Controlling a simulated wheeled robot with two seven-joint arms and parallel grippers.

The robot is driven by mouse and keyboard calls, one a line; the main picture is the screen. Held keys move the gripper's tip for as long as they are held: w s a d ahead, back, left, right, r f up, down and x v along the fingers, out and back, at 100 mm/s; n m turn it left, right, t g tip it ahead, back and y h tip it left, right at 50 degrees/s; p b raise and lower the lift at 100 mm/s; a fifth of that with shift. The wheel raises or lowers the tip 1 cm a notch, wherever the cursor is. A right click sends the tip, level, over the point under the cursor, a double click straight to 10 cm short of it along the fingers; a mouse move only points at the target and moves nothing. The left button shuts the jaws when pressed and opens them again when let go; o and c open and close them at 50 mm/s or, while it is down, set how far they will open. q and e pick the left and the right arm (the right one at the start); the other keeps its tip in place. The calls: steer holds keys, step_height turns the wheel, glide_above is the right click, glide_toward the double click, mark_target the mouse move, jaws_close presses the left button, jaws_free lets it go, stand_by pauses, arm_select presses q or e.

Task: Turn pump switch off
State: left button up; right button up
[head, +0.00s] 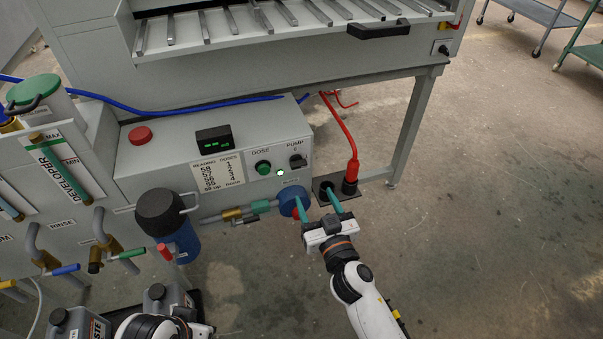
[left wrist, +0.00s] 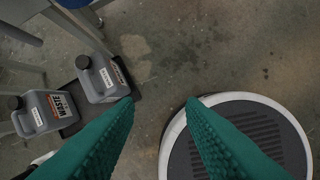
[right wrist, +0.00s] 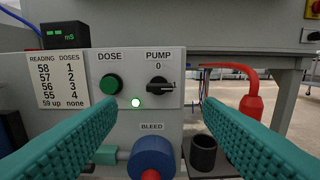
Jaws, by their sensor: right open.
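The pump switch (head: 297,161) is a black rotary knob on the front of the grey control box (head: 225,185), under the label PUMP. In the right wrist view the knob (right wrist: 160,87) has its handle lying sideways, toward the mark at its right, with the 0 above it. My right gripper (head: 314,198) is open and empty. In the head view it is below the knob; in its wrist view the knob shows between the spread fingers, ahead of them and apart. My left gripper (left wrist: 160,100) is open and empty over the floor, away from the box.
A blue bleed valve (right wrist: 152,158) sticks out below. A red hose (head: 346,140) with a black cup stands right of the box.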

mark_target(300, 166)
steer(key=b+x, duration=0.1)
steer(key=x, duration=1)
steer(key=shift+f, duration=0.1)
arm_select(q)
steer(key=shift+s+a+r, duration=0.1)
steer(key=shift+s+r, duration=0.05)
steer(key=shift+s, duration=0.05)
arm_select(e)
steer(key=c, duration=1)
